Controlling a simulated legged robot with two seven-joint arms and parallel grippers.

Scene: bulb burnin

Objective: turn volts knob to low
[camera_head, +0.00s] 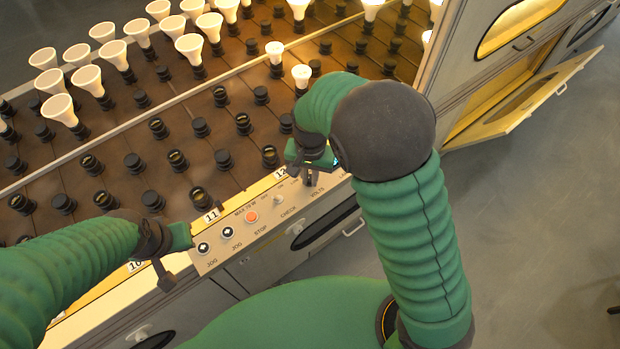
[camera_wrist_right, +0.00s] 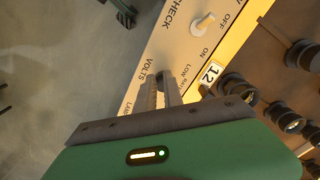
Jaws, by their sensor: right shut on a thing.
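The control panel (camera_head: 240,232) runs along the near edge of the bulb rack. Its VOLTS label shows in the right wrist view (camera_wrist_right: 147,70), with LOW lettering on the opposite side of the fingers. My right gripper (camera_head: 309,176) is at the panel's VOLTS spot, and its fingers also show in the right wrist view (camera_wrist_right: 163,92). They are shut on the volts knob, which is mostly hidden between them, so its pointing direction cannot be read. My left gripper (camera_head: 168,262) hovers by the panel's left end, near the JOG buttons; its finger opening is unclear.
An orange STOP button (camera_head: 251,216) and two black JOG buttons (camera_head: 203,247) lie further left. Rows of sockets and white bulbs (camera_head: 60,109) fill the rack behind. An open cabinet door (camera_head: 525,100) is at right.

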